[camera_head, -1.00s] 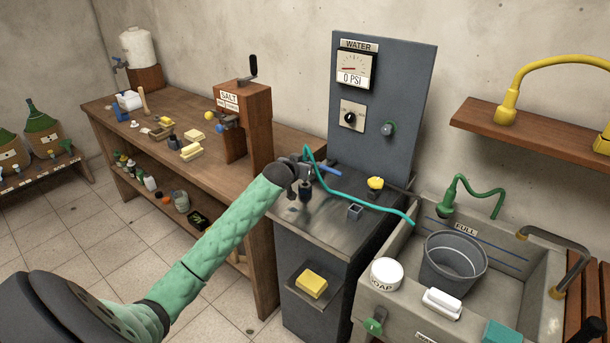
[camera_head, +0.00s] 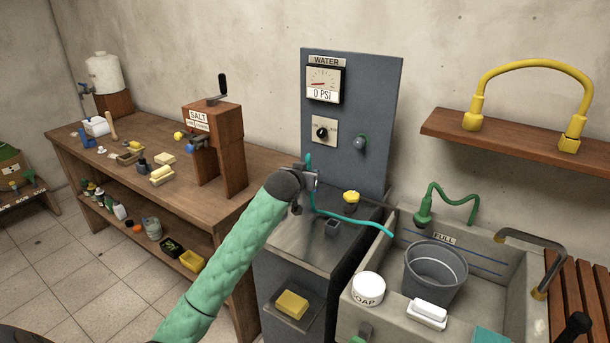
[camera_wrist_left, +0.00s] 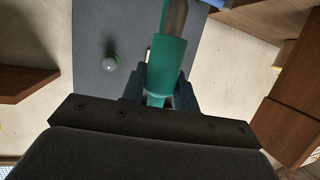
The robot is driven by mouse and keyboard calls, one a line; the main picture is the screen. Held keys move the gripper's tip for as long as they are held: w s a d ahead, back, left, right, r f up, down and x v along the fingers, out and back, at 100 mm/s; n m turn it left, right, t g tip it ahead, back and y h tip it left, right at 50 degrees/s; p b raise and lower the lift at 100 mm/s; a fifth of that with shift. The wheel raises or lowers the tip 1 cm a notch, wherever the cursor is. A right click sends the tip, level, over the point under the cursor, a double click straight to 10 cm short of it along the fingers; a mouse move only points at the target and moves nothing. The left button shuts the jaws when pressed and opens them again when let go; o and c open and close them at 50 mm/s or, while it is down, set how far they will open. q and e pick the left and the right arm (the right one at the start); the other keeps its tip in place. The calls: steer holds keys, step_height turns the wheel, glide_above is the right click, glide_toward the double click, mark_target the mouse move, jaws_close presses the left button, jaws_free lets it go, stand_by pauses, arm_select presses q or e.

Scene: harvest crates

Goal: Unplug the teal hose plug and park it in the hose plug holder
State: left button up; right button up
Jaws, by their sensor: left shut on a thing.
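My left gripper (camera_head: 312,180) is shut on the teal hose plug (camera_wrist_left: 167,62), in the air in front of the grey water panel. In the left wrist view the teal body sits between the fingers, with a grey-brown end pointing away. In the head view a short teal end (camera_head: 308,160) shows above the gripper. The teal hose (camera_head: 350,219) runs from below the gripper to the sink edge. A small dark square socket (camera_head: 333,229), possibly the plug holder, stands on the metal counter below and right of the gripper.
A yellow knob-like piece (camera_head: 351,197) is on the counter near the panel. The sink (camera_head: 510,265) at right holds a grey bucket (camera_head: 435,275); a soap tub (camera_head: 368,289) is on its front edge. The wooden salt stand (camera_head: 213,135) is close on the left.

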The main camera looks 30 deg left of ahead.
arm_select(q)
steer(key=shift+r, duration=0.15)
steer(key=shift+r+p, duration=2.35)
steer(key=shift+r, duration=0.25)
